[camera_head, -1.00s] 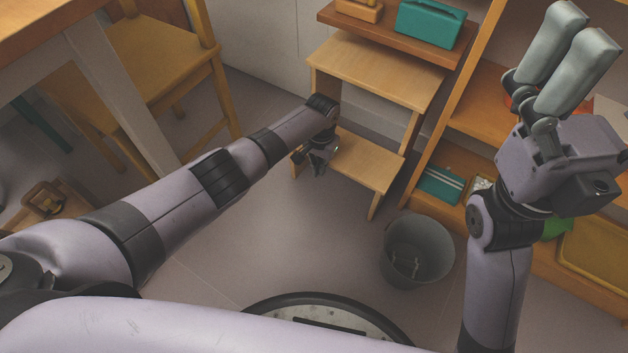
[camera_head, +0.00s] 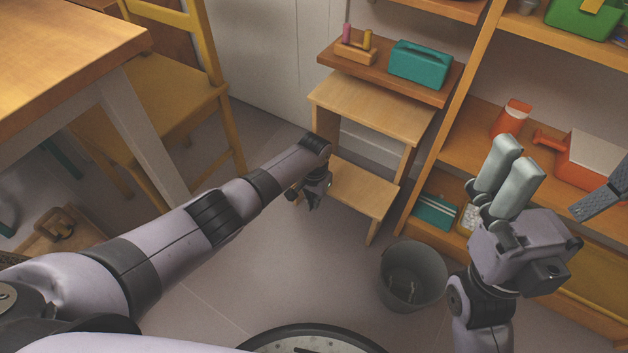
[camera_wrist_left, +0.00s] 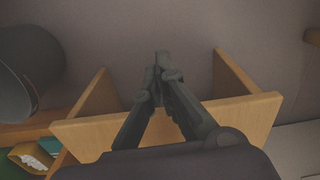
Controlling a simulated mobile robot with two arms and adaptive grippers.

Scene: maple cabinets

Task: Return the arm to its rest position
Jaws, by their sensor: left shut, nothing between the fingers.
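My left arm reaches in from the left of the head view. Its dark left gripper (camera_head: 313,198) is shut and empty, just in front of the lower tread of the wooden step stool (camera_head: 375,105). In the left wrist view, the fingertips of the left gripper (camera_wrist_left: 160,62) meet above the floor, with the stool's wood around and below them. My right gripper (camera_head: 508,172) points up at the right of the head view, in front of the shelf. Its two pale fingers lie close side by side, and I cannot tell whether they are shut. I see nothing held in it.
A grey bin (camera_head: 413,275) stands on the floor right of the stool; it also shows in the left wrist view (camera_wrist_left: 28,75). An open shelf (camera_head: 455,155) fills the right. A yellow chair (camera_head: 165,100) and a table (camera_head: 60,60) stand at left. Floor between is clear.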

